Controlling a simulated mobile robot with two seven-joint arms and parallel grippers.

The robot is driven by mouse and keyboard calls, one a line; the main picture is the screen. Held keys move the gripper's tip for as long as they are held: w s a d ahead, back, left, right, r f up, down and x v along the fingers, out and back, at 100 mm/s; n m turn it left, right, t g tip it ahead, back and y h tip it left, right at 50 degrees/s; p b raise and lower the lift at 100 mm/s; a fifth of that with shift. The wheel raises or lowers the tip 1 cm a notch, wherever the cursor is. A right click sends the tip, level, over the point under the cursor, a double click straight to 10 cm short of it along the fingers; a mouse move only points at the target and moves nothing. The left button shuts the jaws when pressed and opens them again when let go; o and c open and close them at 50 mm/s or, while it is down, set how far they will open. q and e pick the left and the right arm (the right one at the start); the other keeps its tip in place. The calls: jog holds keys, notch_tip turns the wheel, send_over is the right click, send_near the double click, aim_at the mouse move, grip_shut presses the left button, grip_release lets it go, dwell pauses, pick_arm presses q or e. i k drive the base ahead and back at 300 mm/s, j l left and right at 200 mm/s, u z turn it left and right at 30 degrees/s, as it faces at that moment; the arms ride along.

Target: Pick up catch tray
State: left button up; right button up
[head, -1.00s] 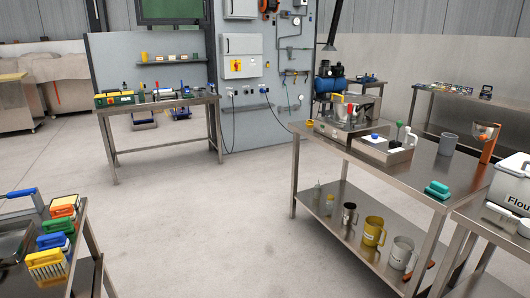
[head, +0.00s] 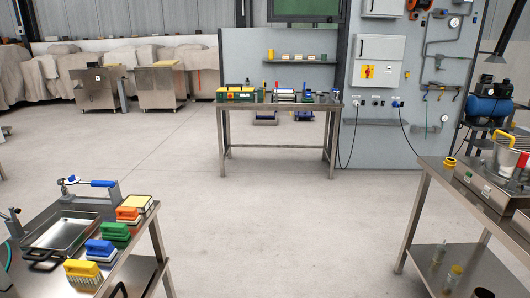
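A shallow rectangular metal tray (head: 66,231), which looks like the catch tray, lies on the steel table (head: 135,250) at the lower left of the head view. A black handle-like loop (head: 45,257) shows at its near edge. A metal device with a blue handle (head: 98,183) stands at the tray's far side. Neither of my grippers shows in the view, so I cannot see what they hold.
Brushes with yellow, blue, green and orange bodies (head: 100,250) line the table's right side. Open floor (head: 270,225) lies between this table and the right workbench (head: 430,180). A back bench (head: 285,104) stands before a grey panel.

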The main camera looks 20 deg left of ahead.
aim_at(61, 236)
jog(key=i+u, duration=0.65)
jog(key=u, duration=0.25)
jog(key=i+l+u, duration=0.3)
jog(key=u, duration=0.15)
jog(key=i+l+u, duration=0.3)
jog(key=u, duration=0.2)
jog(key=i+l+u, duration=0.2)
jog(key=l+u, duration=0.25)
